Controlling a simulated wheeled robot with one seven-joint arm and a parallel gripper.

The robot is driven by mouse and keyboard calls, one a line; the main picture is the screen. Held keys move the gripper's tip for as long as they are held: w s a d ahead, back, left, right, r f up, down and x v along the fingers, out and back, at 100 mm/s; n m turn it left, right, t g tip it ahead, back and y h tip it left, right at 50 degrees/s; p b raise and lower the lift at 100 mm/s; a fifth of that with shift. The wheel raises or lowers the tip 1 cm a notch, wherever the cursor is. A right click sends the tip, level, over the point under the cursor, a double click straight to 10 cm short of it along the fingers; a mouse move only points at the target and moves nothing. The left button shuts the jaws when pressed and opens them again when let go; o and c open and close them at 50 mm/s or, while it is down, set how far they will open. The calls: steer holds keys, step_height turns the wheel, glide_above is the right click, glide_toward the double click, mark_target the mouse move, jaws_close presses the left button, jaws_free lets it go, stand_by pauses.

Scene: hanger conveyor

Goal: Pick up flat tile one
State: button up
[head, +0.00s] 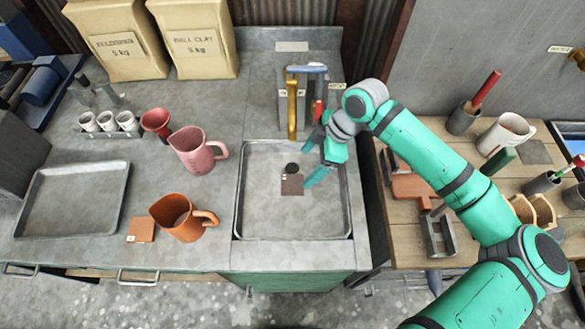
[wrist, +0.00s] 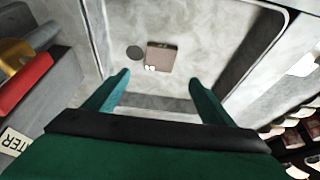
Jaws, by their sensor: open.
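A small dark brown square tile (head: 292,185) lies flat in the sink basin (head: 262,225), beside the round black drain. In the wrist view the tile (wrist: 161,57) has pale dots near one corner. An orange-brown square tile (head: 141,230) with a small pale mark lies on the counter, left of the orange pitcher. I cannot tell which tile is number one. My gripper (head: 306,168) is open and empty above the basin. In the wrist view its fingertips (wrist: 158,80) are spread, with the sink tile showing beyond the gap between them.
A yellow tap (head: 292,105) stands at the sink's back edge. The orange pitcher (head: 183,217) and pink pitcher (head: 197,150) stand left of the basin. An empty metal tray (head: 72,235) lies far left. A wooden bench (head: 425,258) with tools is right.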

mark_target(292, 183)
steer(key=x, duration=0.5)
steer(key=shift+w, duration=0.25)
steer(key=shift+s+d+x, duration=0.15)
steer(key=shift+x, duration=1.3)
steer(key=shift+s+d+x, duration=0.1)
steer(key=shift+x, duration=1.35)
steer(key=shift+f, duration=0.15)
steer(key=c, duration=1.3)
steer(key=shift+c, duration=0.2)
